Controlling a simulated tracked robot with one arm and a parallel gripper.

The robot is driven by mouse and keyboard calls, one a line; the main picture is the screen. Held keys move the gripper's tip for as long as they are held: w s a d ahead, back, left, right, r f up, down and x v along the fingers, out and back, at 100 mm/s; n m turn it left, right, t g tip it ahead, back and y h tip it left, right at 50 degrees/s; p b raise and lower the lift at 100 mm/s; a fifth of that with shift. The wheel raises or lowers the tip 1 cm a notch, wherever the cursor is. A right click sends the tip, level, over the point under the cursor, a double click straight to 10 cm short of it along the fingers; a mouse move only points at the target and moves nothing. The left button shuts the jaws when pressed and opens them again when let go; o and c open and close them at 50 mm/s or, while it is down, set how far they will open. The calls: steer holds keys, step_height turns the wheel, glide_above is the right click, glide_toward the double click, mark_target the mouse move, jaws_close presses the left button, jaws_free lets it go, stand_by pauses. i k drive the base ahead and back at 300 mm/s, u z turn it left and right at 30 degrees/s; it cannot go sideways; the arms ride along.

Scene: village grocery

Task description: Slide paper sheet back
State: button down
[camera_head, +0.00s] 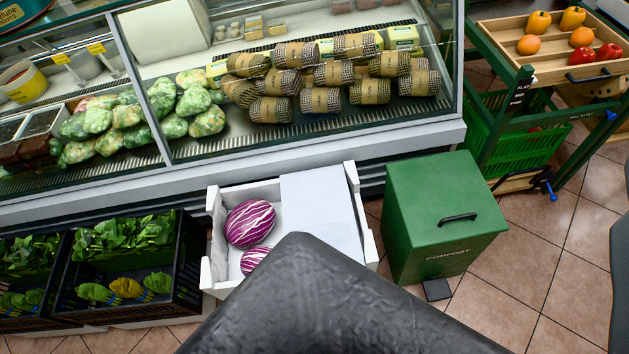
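A white paper sheet (320,212) lies flat over the right part of a white crate (211,236) on the floor in front of the display case. The crate's left part is uncovered. There a purple-and-white striped round vegetable (250,223) shows, with a second one (254,260) partly hidden below it. A large dark grey, rough-surfaced shape (330,310), which seems to be part of my gripper, fills the bottom middle. It hides the crate's lower right part and the sheet's lower edge. No fingertips can be made out, and nothing is seen held.
A green lidded bin (440,200) stands close right of the crate. Black crates of greens (130,270) stand to its left. The glass-fronted display case (300,150) runs behind. A green produce stand (515,140) is at right. Tiled floor (540,250) is free at lower right.

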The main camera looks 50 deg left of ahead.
mark_target(317, 202)
steer(key=u, duration=0.55)
steer(key=i, duration=1.05)
steer(key=u, duration=0.5)
